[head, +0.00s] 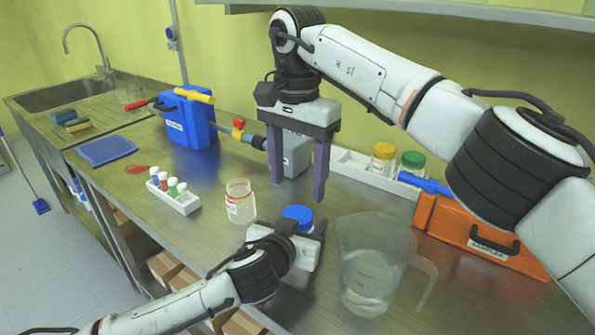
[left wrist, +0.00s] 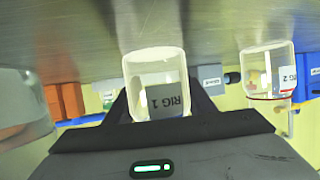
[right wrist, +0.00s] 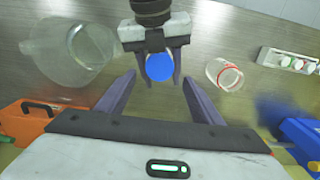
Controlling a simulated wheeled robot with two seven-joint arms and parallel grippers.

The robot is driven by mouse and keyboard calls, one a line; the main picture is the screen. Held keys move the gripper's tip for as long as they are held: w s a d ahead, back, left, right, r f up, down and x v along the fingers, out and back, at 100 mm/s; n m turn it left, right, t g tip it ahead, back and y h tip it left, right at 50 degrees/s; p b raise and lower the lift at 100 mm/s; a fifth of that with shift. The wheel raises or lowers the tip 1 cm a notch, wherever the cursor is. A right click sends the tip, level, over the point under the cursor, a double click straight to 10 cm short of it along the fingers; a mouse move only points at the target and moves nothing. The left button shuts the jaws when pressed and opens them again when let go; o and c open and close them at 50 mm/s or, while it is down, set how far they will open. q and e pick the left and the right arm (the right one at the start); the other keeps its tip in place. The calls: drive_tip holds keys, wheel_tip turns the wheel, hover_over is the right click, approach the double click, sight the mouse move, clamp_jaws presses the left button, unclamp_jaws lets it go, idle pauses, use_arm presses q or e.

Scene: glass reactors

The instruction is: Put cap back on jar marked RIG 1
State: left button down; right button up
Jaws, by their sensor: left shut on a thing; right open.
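The clear jar marked RIG 1 (left wrist: 155,85) is between the fingers of my left gripper (head: 303,226), which is shut on it. Its label shows upside down in the left wrist view. The blue cap (head: 298,214) is at the top of this jar, seen from above in the right wrist view (right wrist: 159,67); it appears to sit on the mouth, but whether it is fastened I cannot tell. The head view hides most of the jar's body. My right gripper (head: 298,200) is open and empty, pointing down above the cap, its fingers apart on either side.
An uncapped jar (head: 240,202), marked RIG 2 in the left wrist view (left wrist: 267,75), stands left of the cap. A large clear beaker (head: 372,262) is close on the right. A white vial rack (head: 178,200), blue box (head: 187,125) and orange case (head: 475,235) stand around.

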sight(298, 214)
wheel_tip(298, 214, down, 7)
idle(0.3)
drive_tip(key=c, duration=1.1)
drive_tip(key=m, duration=0.3)
drive_tip(key=o, duration=1.2)
